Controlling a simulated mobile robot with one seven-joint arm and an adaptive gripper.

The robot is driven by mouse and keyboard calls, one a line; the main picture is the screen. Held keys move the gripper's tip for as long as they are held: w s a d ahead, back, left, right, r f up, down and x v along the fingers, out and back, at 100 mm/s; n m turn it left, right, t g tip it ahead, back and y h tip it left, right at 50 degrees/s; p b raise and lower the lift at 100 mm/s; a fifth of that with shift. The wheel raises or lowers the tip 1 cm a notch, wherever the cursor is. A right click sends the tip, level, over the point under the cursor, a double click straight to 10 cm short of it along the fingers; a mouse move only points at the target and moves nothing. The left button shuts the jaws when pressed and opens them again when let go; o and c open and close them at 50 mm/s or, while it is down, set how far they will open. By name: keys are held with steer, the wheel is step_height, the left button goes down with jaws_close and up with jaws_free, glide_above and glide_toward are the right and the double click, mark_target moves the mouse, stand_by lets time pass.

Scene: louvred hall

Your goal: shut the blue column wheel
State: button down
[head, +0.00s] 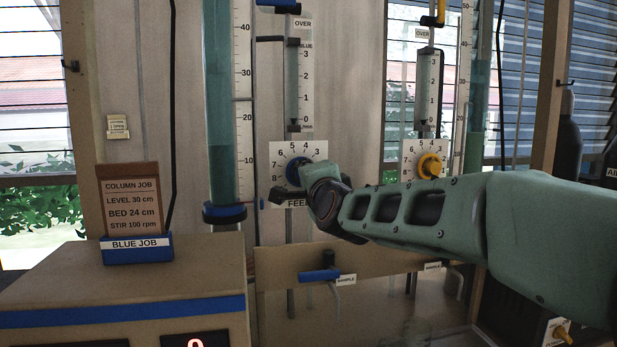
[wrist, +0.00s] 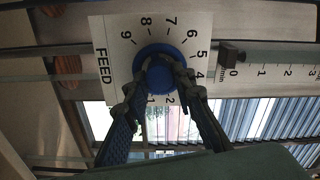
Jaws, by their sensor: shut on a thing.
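The blue wheel (head: 292,171) sits on a white numbered FEED dial plate (head: 281,156) beside the tall glass column (head: 220,110) with a teal liquid. In the wrist view the blue wheel (wrist: 158,76) has a dark pointed edge and round hub, with numbers around it. My gripper (head: 307,178) reaches in from the right in the head view and covers part of the wheel and dial. In the wrist view my gripper (wrist: 161,70) has its two dark fingers on either side of the hub, shut on the wheel. The wheel's pointer mark cannot be made out.
A yellow wheel (head: 430,166) on a similar dial is to the right, behind my arm. A blue sample tap (head: 320,274) is below. A graduated feed tube (head: 299,85) rises above the wheel.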

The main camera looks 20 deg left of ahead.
steer(key=c, duration=1.6)
jaws_free()
